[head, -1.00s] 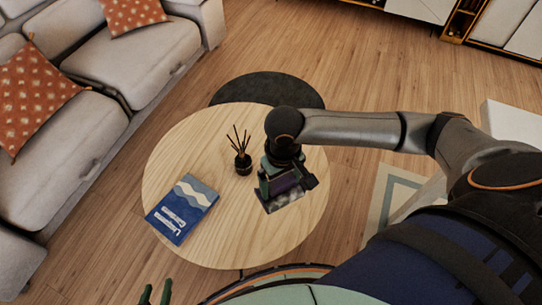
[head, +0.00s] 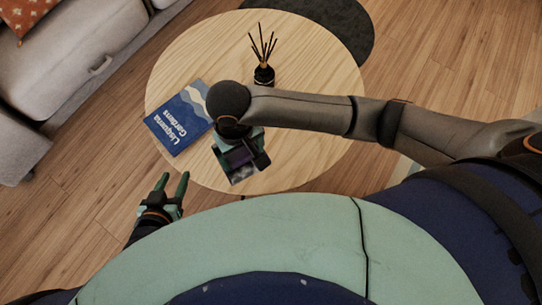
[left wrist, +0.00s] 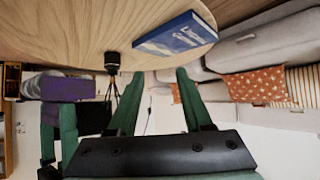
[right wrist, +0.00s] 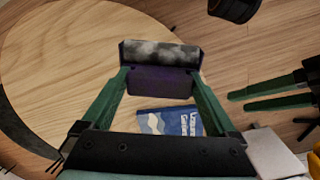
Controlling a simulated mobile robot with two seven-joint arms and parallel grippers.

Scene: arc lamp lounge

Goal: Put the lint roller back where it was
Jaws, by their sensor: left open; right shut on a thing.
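The lint roller (head: 241,158) has a purple body and a mottled grey roll. It also shows in the right wrist view (right wrist: 160,82), between the green fingers of my right gripper (right wrist: 160,90), which is shut on it. In the head view my right gripper (head: 238,150) is over the near part of the round table, right of the book; the exact height is hard to tell. The roller also shows at the left of the left wrist view (left wrist: 70,88). My left gripper (head: 174,184) is open and empty, just off the table's near edge.
The round wooden table (head: 310,130) carries a blue book (head: 180,122) at the left and a black reed diffuser (head: 264,75) towards the back. The table's right side is bare. A grey sofa (head: 75,50) stands to the left, and a dark round rug (head: 335,25) lies behind.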

